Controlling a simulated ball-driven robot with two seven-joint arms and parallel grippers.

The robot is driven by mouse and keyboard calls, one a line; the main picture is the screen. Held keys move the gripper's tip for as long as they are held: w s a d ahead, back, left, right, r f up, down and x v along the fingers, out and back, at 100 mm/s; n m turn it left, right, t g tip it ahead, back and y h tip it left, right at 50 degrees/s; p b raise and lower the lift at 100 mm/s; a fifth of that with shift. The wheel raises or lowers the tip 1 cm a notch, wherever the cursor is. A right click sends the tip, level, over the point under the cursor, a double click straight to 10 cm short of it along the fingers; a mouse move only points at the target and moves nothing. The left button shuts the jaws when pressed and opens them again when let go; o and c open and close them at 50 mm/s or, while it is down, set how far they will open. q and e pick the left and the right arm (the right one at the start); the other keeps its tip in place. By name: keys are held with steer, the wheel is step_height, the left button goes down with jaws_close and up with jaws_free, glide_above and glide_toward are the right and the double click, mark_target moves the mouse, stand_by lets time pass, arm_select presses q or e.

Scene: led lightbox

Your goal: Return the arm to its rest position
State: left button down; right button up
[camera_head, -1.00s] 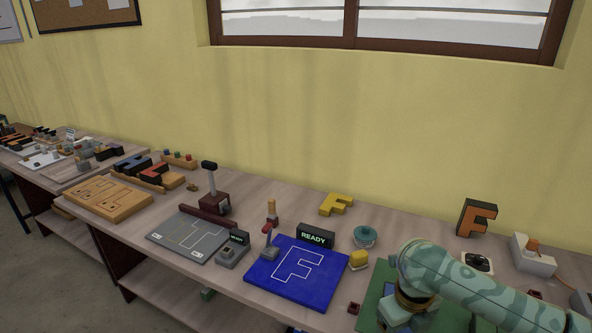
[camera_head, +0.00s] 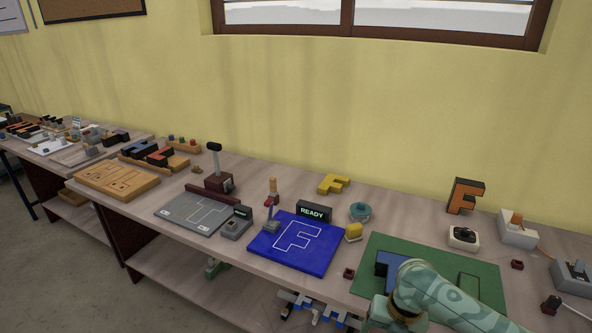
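One of my arms (camera_head: 450,297), patterned in pale and dark green, comes in from the lower right over the front of the bench. Its far end, near a brown band, is low at the front edge of the green mat (camera_head: 455,257). The gripper on it is not clearly visible. No gripper shows on the left side. Part of a blue block (camera_head: 388,262) shows on the green mat behind my arm.
The bench holds a blue board with a white F outline (camera_head: 275,256), a READY sign (camera_head: 313,211), a yellow F (camera_head: 333,184) and a black-and-orange F (camera_head: 465,196). A switch box (camera_head: 574,275) stands at the right. Blue and white pieces (camera_head: 312,308) lie on the lower shelf.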

steer(key=s+d+f+m+b, duration=0.1)
steer(key=s+f+m, duration=0.2)
steer(key=f+m, duration=0.45)
steer(key=s+d+f+m+t+b, duration=0.1)
steer(key=s+d+f+m, duration=0.2)
steer(key=f, duration=0.7)
steer(key=s+f+m+b, duration=0.1)
steer(key=s+f+m, duration=0.2)
steer(key=f+m, duration=0.45)
arm_select(q)
steer(key=f, duration=0.1)
steer(key=s+f+b, duration=0.1)
steer(key=f, duration=0.1)
steer(key=f+b, duration=0.1)
steer(key=f, duration=0.1)
steer(key=shift+s+f, duration=0.25)
steer(key=shift+s, duration=0.15)
arm_select(e)
steer(key=s+f+m, duration=0.3)
steer(key=s+f, duration=0.2)
steer(key=s, duration=0.6)
steer(key=s+d+f+m+h, duration=0.1)
steer(key=s+f+m, duration=0.3)
steer(key=s, duration=0.7)
steer(key=s+f+m, duration=0.3)
steer(key=s+f, duration=0.4)
steer(key=s, duration=0.4)
steer(key=shift+d+m+g, duration=0.3)
steer(key=shift+d+g, duration=0.05)
steer(key=shift+g, duration=0.05)
